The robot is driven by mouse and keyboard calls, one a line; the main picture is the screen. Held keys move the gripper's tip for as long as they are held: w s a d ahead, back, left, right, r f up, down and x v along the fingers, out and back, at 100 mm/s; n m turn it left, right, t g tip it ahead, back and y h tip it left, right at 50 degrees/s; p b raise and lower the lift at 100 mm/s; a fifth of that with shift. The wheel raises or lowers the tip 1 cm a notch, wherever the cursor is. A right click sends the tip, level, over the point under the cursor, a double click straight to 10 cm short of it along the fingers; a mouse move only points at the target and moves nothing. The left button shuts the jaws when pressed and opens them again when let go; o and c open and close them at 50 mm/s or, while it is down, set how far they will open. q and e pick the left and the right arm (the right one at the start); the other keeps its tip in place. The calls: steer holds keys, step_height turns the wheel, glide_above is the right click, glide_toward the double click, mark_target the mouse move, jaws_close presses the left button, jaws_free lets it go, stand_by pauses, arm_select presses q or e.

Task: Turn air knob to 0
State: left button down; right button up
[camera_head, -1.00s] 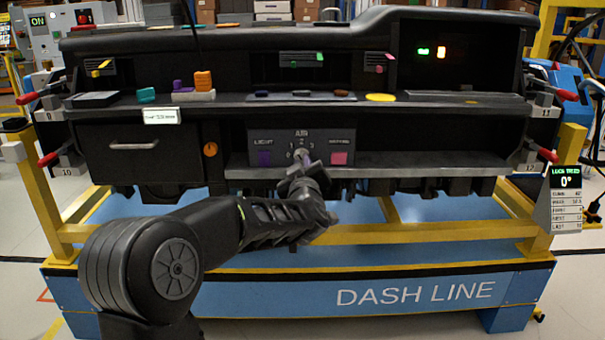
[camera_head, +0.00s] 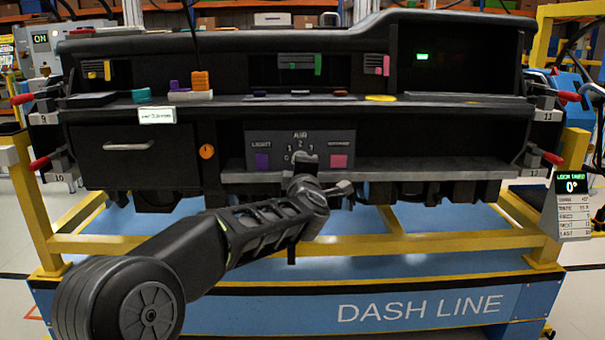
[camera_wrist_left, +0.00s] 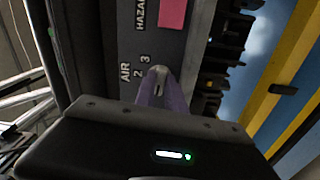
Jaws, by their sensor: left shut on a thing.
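The air knob (camera_head: 303,156) is a small grey knob on the dark control panel (camera_head: 260,140) of the dashboard. Numbers ring it under the label AIR, between a purple light button (camera_head: 262,161) and a pink hazard button (camera_head: 338,161). In the left wrist view my left gripper (camera_wrist_left: 160,92) has its two purple fingers on either side of the knob (camera_wrist_left: 157,72), shut on it. In the head view my left wrist covers the fingers and the lower part of the knob, so its exact pointing is hard to read. My right gripper is not in view.
A grey ledge (camera_head: 420,168) juts out to the right of the panel. A closed drawer (camera_head: 138,162) and an orange dial (camera_head: 207,151) are at its left. Yellow frame bars (camera_head: 420,243) run below the dashboard. Open space lies in front.

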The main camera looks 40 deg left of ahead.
arm_select(q)
steer(key=shift+n+b, duration=0.3)
steer(key=shift+n, duration=0.3)
steer(key=c, duration=1.4)
jaws_free()
steer(key=shift+s, duration=0.1)
steer(key=p+v, duration=0.1)
steer(key=v, duration=0.6)
steer(key=shift+s+d, duration=0.25)
